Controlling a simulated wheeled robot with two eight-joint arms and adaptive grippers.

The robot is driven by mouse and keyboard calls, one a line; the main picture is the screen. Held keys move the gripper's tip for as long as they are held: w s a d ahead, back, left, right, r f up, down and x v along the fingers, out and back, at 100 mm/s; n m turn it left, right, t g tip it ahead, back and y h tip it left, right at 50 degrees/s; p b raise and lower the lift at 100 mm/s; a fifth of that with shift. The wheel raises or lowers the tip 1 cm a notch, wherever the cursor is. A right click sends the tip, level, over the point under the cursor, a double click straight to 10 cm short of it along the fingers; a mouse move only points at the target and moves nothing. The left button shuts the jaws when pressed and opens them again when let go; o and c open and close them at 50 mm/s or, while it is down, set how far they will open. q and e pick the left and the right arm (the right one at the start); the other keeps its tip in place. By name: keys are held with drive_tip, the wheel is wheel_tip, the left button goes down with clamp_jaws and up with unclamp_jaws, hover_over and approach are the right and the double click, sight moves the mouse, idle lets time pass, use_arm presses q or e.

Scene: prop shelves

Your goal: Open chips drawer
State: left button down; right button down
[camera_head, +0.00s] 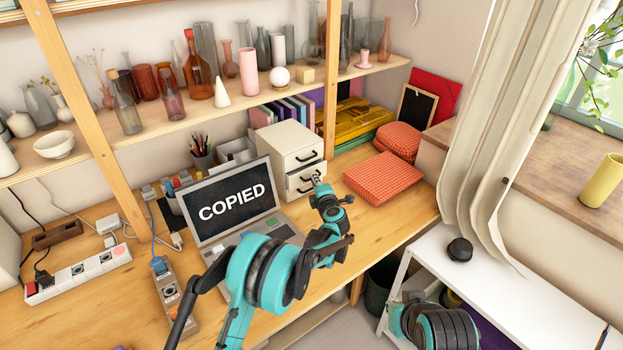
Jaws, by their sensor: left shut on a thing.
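A small white drawer cabinet (290,146) with dark handles stands on the wooden desk behind the laptop. No label naming a chips drawer can be read on it. My left gripper (316,181) is at the cabinet's front, by the lower handles, and is shut on a drawer handle. The top drawer looks shut. My right arm shows at the bottom right, but its gripper is not visible.
An open laptop (232,203) stands left of my left arm. Red checkered boxes (383,178) lie right of the cabinet. A shelf (180,110) of bottles and vases runs above. A power strip (78,273) lies at the left. Bare desk (415,207) shows at the right.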

use_arm(q)
drive_tip(key=s+d, duration=0.7)
drive_tip(key=s, duration=0.3)
drive_tip(key=shift+s+d+b, duration=0.2)
drive_tip(key=shift+d+b, duration=0.05)
drive_tip(key=shift+b, duration=0.1)
drive_tip(key=c, duration=1.6)
unclamp_jaws()
drive_tip(key=shift+c, duration=0.2)
drive_tip(key=v, duration=0.7)
drive_tip(key=shift+s, duration=0.2)
